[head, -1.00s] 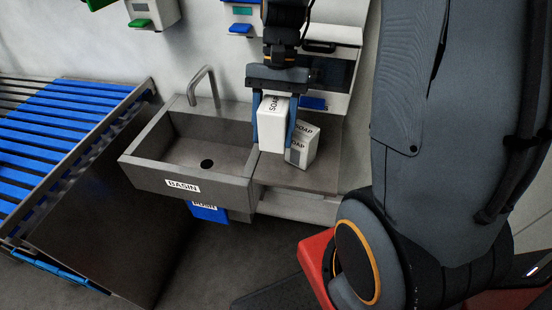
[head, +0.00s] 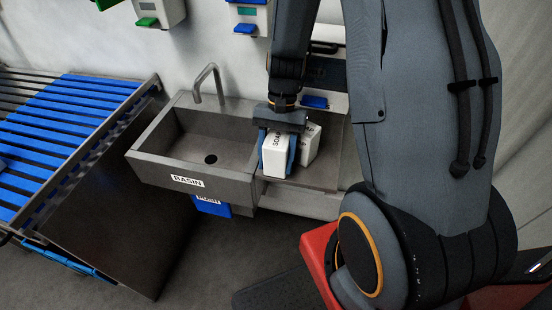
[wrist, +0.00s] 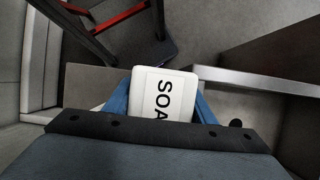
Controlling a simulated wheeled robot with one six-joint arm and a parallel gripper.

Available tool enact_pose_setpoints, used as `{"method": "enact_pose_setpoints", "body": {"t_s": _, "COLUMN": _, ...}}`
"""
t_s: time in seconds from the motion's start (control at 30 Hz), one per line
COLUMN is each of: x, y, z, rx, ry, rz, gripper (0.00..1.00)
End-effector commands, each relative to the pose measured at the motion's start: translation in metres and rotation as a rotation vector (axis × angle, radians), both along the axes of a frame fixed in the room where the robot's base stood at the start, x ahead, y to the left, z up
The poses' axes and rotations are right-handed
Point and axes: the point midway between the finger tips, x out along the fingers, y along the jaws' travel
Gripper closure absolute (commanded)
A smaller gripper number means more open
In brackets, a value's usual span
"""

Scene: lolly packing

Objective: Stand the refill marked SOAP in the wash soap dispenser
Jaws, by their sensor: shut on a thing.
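My gripper (head: 276,150) is shut on a white refill (head: 274,160) marked SOAP, holding it over the shelf right of the basin. In the wrist view the refill (wrist: 165,85) sits between the blue fingers, its lettering partly cut off by the gripper body. A second white box (head: 312,140) stands close behind it, partly hidden; I cannot tell if they touch. Behind my arm is a wall unit (head: 333,98) with a dark recess and a blue lever (head: 314,102). I cannot read a label showing which unit is the wash soap dispenser.
A grey basin (head: 150,162) with a tap (head: 210,82) lies left of the gripper. Wall dispensers with a green lever (head: 146,21) and a blue lever (head: 245,28) hang above. A blue slatted rack (head: 70,120) is at the left. My arm hides the right side.

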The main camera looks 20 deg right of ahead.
Motion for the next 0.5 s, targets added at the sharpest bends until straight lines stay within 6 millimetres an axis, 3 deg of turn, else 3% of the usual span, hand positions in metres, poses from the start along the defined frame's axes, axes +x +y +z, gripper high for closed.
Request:
{"method": "enact_pose_setpoints", "body": {"t_s": 0.33, "x": 0.0000, "y": 0.0001, "z": -0.0030, "rx": 0.001, "ry": 0.001, "rz": 0.000, "gripper": 0.91}}
{"method": "enact_pose_setpoints", "body": {"t_s": 0.37, "x": -0.0002, "y": 0.0001, "z": -0.0031, "rx": 0.001, "ry": 0.001, "rz": 0.000, "gripper": 0.47}}
{"method": "enact_pose_setpoints", "body": {"t_s": 0.43, "x": -0.0001, "y": 0.0001, "z": -0.0027, "rx": 0.001, "ry": 0.001, "rz": 0.000, "gripper": 0.35}}
{"method": "enact_pose_setpoints", "body": {"t_s": 0.5, "x": -0.0002, "y": 0.0001, "z": -0.0026, "rx": 0.001, "ry": 0.001, "rz": 0.000, "gripper": 0.31}}
